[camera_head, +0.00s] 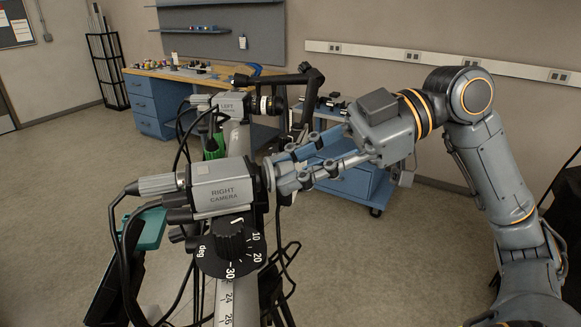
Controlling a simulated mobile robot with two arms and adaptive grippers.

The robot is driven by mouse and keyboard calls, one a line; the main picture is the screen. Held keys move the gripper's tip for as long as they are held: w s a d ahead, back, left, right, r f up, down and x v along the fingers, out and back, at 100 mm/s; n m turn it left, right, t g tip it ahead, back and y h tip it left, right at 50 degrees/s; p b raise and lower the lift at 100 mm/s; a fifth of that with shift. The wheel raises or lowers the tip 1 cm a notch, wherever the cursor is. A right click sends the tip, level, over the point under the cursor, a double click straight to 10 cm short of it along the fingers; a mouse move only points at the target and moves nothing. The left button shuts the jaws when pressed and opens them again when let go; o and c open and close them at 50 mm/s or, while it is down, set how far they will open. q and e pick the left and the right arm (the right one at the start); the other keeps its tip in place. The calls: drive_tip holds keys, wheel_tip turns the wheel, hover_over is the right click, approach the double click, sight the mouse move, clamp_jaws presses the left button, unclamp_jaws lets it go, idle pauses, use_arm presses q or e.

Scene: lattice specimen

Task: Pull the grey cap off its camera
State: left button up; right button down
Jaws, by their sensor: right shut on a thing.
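The right camera (218,187), a grey box labelled "RIGHT CAMERA", sits on the near end of a scaled rail. The grey cap (268,173) is at the front of its lens, partly hidden by my fingers. My right gripper (283,172) reaches in from the right and is shut on the cap. I cannot tell whether there is a gap between cap and lens. The left camera (230,106), labelled "LEFT CAMERA", stands farther back on the rail with its dark lens (265,105) uncapped. My left gripper is not in view.
A black dial marked in degrees (229,245) stands just below the right camera. Black cables (118,225) loop at its left. A blue cart (350,185) stands behind my right gripper. A workbench (160,80) is at the back wall. Open floor lies at the right.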

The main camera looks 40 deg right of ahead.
drive_tip(key=shift+s+d+b, duration=0.3)
drive_tip(key=shift+d+b, duration=0.25)
drive_tip(key=shift+d, duration=0.3)
drive_tip(key=shift+s+d+b, duration=0.25)
drive_tip(key=shift+d+b, duration=0.25)
drive_tip(key=shift+d, duration=0.35)
